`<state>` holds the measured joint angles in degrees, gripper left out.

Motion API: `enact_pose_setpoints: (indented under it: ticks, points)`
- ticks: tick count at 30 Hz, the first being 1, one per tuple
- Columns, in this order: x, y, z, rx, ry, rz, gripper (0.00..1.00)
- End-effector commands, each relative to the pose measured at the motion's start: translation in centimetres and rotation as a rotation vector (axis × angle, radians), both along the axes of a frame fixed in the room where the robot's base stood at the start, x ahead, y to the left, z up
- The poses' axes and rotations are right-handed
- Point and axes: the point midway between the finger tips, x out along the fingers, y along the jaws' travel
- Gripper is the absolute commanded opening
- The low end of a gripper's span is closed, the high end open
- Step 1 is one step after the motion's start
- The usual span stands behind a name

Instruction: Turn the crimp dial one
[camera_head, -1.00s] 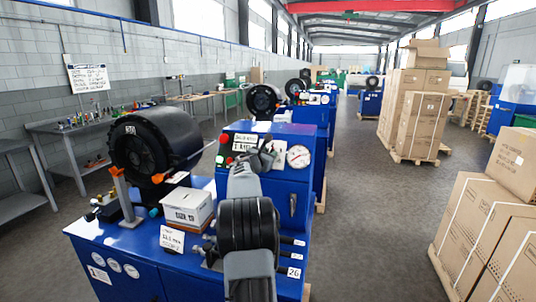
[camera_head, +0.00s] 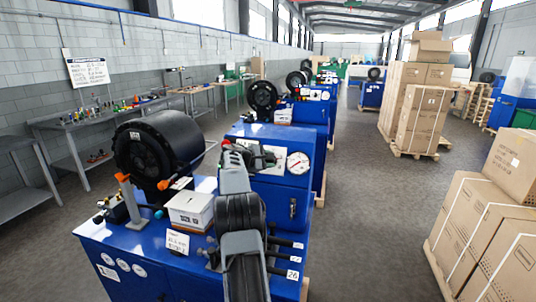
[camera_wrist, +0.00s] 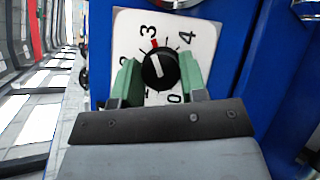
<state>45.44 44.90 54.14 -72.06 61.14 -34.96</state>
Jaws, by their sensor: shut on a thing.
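The crimp dial is a round black knob (camera_wrist: 159,70) with a white pointer line, on a white numbered plate (camera_wrist: 190,27) in the wrist view. The pointer and a red mark at its end aim up at the numeral 3; 4 is at upper right and 0 at lower right. My gripper (camera_wrist: 161,74) has one green finger on each side of the knob and is shut on it. In the head view my gripper (camera_head: 262,157) is at the blue machine's control panel (camera_head: 275,182), where it hides the dial.
A round pressure gauge (camera_head: 298,161) is just right of my gripper. A white box (camera_head: 190,209) and a black crimper head (camera_head: 158,150) stand left of the arm. Cartons (camera_head: 470,230) stand across the open aisle (camera_head: 365,200) at right.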

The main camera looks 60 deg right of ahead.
Motion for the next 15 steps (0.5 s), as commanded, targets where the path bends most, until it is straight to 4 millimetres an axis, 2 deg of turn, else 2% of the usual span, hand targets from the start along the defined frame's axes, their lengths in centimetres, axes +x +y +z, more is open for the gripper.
enact_pose_setpoints:
  ticks: [2, 15]
  points:
    - [-0.05, -0.06, 0.47, 0.021, -0.051, -0.041, 0.15]
    - [-0.05, -0.10, 0.22, 0.096, -0.285, -0.204, 0.15]
